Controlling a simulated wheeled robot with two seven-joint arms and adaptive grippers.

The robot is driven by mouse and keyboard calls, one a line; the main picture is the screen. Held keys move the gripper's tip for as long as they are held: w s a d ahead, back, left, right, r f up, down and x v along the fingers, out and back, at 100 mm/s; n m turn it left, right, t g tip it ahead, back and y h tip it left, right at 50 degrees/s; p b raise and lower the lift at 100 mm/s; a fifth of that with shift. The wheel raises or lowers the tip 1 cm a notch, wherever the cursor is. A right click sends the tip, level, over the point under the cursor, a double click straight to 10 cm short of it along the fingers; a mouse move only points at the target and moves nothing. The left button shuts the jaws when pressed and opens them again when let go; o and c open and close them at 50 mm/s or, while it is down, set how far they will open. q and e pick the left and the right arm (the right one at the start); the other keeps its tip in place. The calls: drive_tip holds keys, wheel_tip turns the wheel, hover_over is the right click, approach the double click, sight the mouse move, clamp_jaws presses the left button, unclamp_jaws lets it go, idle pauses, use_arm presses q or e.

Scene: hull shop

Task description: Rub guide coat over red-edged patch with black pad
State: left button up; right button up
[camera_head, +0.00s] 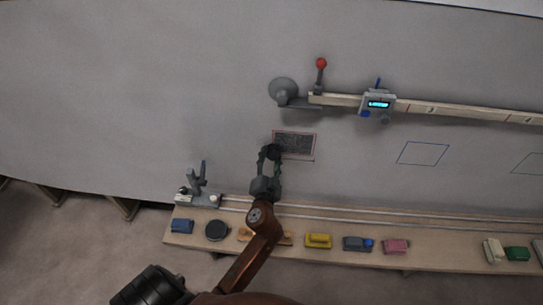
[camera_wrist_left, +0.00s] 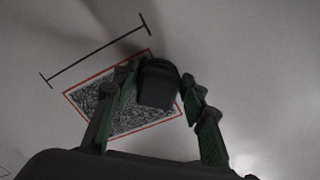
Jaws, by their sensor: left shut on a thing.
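The red-edged patch (camera_head: 297,143) is a small rectangle on the grey hull panel, filled with dark, mottled guide coat. In the left wrist view the patch (camera_wrist_left: 85,98) shows its red outline and black-and-grey speckle, partly hidden by the gripper fingers. My left gripper (camera_head: 269,152) is at the patch's left end. It is shut on the black pad (camera_wrist_left: 158,86), which shows between the fingers over the upper part of the patch. I cannot tell whether the pad touches the surface. My right gripper is not in view.
A blue-edged outline (camera_head: 423,153) lies right of the patch. Above runs a rail with a blue-lit gauge (camera_head: 378,104) and a red-knobbed lever (camera_head: 321,64). A wooden shelf below holds a black round item (camera_head: 217,230), a yellow block (camera_head: 318,240) and a pink block (camera_head: 396,246).

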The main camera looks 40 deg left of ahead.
use_arm(q)
drive_tip(key=shift+v, duration=2.55)
drive_tip(key=shift+s, duration=0.1)
